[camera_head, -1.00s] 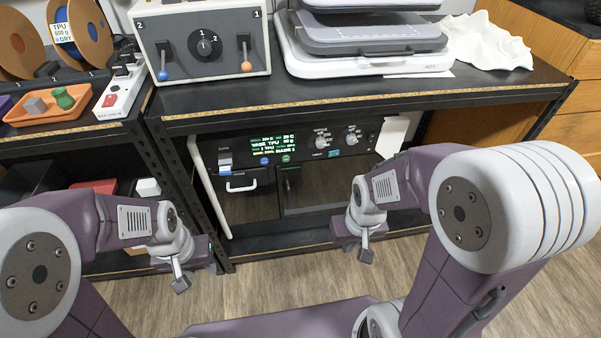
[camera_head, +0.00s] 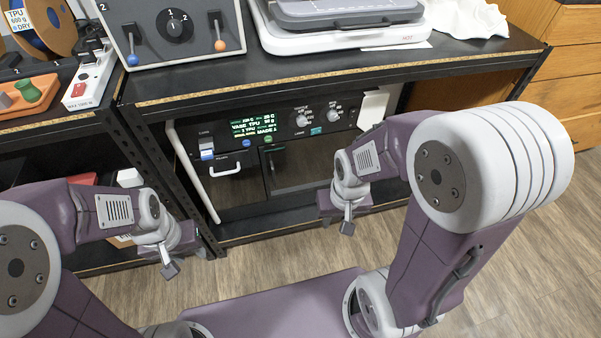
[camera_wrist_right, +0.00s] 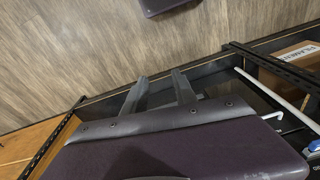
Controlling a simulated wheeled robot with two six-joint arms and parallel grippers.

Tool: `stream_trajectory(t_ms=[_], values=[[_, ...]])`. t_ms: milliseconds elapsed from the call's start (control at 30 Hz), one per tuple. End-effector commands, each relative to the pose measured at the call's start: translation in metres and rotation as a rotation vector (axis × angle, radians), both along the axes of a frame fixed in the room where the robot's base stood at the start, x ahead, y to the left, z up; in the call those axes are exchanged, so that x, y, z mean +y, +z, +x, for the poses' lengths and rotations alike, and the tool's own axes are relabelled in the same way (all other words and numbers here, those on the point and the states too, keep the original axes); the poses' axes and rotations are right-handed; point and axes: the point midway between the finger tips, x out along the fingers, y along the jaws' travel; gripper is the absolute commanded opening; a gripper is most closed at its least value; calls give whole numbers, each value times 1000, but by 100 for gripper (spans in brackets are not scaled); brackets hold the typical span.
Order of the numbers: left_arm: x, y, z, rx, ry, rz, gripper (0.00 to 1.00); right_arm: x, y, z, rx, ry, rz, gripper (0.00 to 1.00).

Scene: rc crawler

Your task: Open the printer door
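The printer (camera_head: 288,130) is a dark box on the shelf under the bench, with a lit green display (camera_head: 255,127), knobs and buttons. Its lower front has a dark glossy door (camera_head: 300,172) with a dark upright handle (camera_head: 271,162) at the left. The door looks shut. My right gripper (camera_head: 347,222) is in front of the printer, low and to the right, touching nothing. In the right wrist view its two fingers (camera_wrist_right: 160,88) are apart with nothing between them. My left gripper (camera_head: 170,268) hangs left of the printer, apart from it; its finger gap is not clear.
A panel with a white handle (camera_head: 224,169) is left of the door, and a white tube (camera_head: 192,170) runs beside the printer. The bench top (camera_head: 330,80) overhangs above, and a shelf post (camera_head: 170,185) stands at the left. Bare wooden floor (camera_head: 490,260) lies in front.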

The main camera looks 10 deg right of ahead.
Motion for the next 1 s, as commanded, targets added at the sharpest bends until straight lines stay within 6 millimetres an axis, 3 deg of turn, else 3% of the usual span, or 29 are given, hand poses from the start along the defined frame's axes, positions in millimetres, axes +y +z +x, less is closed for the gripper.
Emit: stream_trajectory(t_ms=[67, 100, 233, 333, 400, 467, 533, 633, 867, 1000], values=[[0, 0, 0, 0, 0, 0, 36, -5, 16, 32, -72, -106, -7, 33], [0, 0, 0, 0, 0, 0, 36, -9, 26, 60, -121, -164, -12, 33], [0, -15, 0, 0, 0, 0, 36, -3, 30, 145, -235, -262, -26, 33], [0, -31, 0, 0, 0, 0, 36, 18, 15, 211, -307, -280, -33, 33], [0, -44, 0, 0, 0, 0, 36, 43, -8, 252, -347, -255, -38, 33], [0, -53, 0, 0, 0, 0, 36, 67, -33, 274, -359, -206, -47, 33], [0, -60, 0, 0, 0, 0, 36, 91, -64, 285, -350, -141, -60, 33], [0, -65, 0, 0, 0, 0, 36, 111, -101, 275, -301, -95, -72, 33], [0, -68, 0, 0, 0, 0, 36, 119, -113, 270, -285, -74, -75, 33], [0, -80, 0, 0, 0, 0, 36, 117, -138, 279, -284, -75, -74, 33]])
